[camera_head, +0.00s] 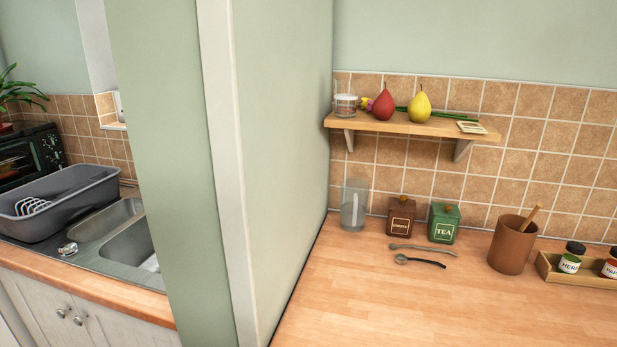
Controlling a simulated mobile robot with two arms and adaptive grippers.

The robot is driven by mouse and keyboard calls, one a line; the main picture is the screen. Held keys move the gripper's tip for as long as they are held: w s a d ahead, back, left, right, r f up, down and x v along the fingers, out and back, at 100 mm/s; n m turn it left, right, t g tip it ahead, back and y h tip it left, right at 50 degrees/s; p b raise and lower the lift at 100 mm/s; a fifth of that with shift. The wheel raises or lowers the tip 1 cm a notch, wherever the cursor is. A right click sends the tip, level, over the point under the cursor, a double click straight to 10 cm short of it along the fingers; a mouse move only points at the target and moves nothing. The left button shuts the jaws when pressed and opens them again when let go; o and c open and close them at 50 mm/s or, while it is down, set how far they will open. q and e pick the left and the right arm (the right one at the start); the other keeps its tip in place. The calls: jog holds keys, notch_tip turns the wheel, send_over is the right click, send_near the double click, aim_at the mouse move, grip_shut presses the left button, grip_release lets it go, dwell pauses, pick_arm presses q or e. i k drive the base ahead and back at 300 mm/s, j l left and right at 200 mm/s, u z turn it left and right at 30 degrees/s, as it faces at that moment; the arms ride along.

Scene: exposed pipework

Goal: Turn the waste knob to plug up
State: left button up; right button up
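A small round chrome knob (68,249) sits on the metal rim of the sink (140,243) at the far left. It looks like the waste knob, but it is too small here to read its turned position. The sink has two basins side by side, and their right part is hidden behind the green wall end. The plug and drain cannot be made out. Neither of my grippers is in view.
A green wall (170,150) with a white edge strip stands between the sink and the wooden counter (420,300) on the right. A grey dish tub (60,205) stands behind the knob.

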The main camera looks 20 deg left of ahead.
aim_at(67, 248)
jog(key=j+u, duration=0.1)
jog(key=j, duration=1.3)
jog(key=j+u, duration=0.2)
jog(key=u, duration=0.15)
jog(key=i+j+u, duration=0.1)
jog(key=u, duration=0.2)
jog(key=j+u, duration=0.35)
jog(key=i+l, duration=0.05)
jog(key=l, duration=0.05)
